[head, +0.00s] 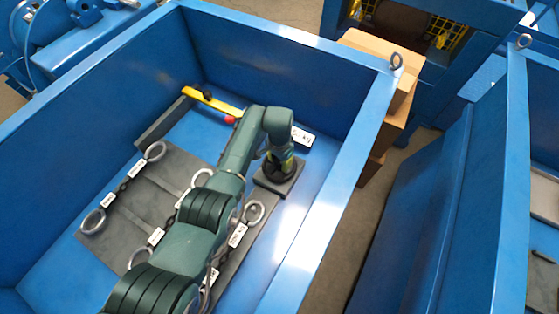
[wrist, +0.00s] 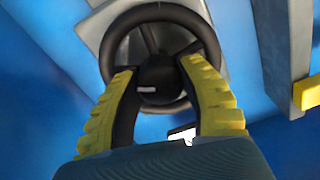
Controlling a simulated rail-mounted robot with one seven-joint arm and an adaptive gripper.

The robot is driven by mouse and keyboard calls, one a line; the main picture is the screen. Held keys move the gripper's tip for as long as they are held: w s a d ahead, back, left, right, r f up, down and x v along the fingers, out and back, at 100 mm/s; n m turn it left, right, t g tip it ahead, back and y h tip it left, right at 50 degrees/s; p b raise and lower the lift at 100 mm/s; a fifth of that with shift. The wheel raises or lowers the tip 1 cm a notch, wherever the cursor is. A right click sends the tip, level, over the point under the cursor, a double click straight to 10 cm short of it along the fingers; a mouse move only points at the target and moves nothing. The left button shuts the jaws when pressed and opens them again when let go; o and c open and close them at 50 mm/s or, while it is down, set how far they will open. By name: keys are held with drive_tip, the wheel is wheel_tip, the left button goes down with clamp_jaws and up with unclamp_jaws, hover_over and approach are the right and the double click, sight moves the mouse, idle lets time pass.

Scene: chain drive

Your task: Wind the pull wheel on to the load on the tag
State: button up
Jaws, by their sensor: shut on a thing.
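The pull wheel (wrist: 158,14) is a black handwheel with a round hub and a pale mark on it. It is mounted on a grey plate (head: 286,187) at the right of the blue bin in the head view. My gripper (wrist: 157,72) points down at the wheel, its yellow-padded fingers shut on the hub from both sides. In the head view my gripper (head: 280,165) hides most of the wheel. A white tag (head: 302,137) with dark print lies behind it, partly covered by my arm; the print is too small to read.
Grey plates at the left carry chains with metal rings (head: 93,221) and white labels (head: 110,200); my arm covers some. A yellow bar (head: 212,101) with a red knob (head: 230,120) sits at the back. High blue walls (head: 340,170) enclose the area.

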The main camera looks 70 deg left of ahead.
sight(279, 161)
drive_tip(key=shift+f, duration=0.1)
idle(0.4)
drive_tip(key=o, duration=1.2)
wheel_tip(279, 161, up, 12)
drive_tip(key=shift+r, duration=0.1)
